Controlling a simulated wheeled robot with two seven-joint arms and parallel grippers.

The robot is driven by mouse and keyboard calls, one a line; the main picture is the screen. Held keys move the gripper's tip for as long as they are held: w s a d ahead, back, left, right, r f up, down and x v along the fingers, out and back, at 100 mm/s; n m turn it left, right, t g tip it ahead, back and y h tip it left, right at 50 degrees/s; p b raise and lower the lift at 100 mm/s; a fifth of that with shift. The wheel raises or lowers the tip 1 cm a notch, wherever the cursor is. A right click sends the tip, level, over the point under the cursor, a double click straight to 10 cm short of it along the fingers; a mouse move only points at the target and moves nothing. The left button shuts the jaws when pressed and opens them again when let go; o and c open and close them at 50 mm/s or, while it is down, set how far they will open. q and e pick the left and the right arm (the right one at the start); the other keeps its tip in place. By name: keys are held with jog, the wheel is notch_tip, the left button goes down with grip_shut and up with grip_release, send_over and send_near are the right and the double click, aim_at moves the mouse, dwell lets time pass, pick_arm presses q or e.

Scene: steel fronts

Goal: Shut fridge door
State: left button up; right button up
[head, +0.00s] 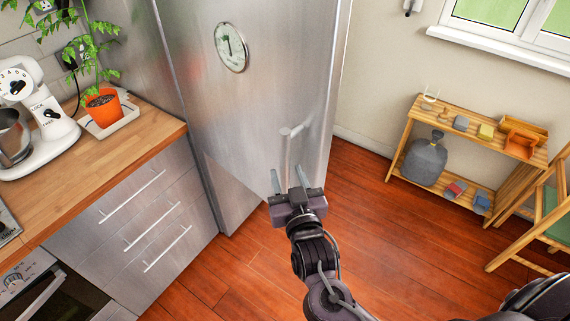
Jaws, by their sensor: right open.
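The fridge door (265,95) is a tall brushed-steel panel in the middle of the head view, with a round dial on it. Its vertical bar handle (289,148) is near its right edge. A lower steel panel shows left of the door's bottom part; I cannot tell how wide any gap is. My right gripper (289,181) is open and empty, its two fingers pointing up toward the lower end of the handle. Whether they touch the handle or door is unclear. My left gripper is out of view.
A wooden counter (118,143) with a white mixer (45,120) and a plant in an orange pot (104,107) stands left, above steel drawers (150,215). A wooden shelf (475,121) is at the right. The red-brown floor (375,225) between is clear.

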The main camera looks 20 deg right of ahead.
jog(key=shift+w+d+p, duration=0.1)
jog(key=shift+w+p, duration=0.25)
jog(key=shift+w, duration=1.05)
grip_shut()
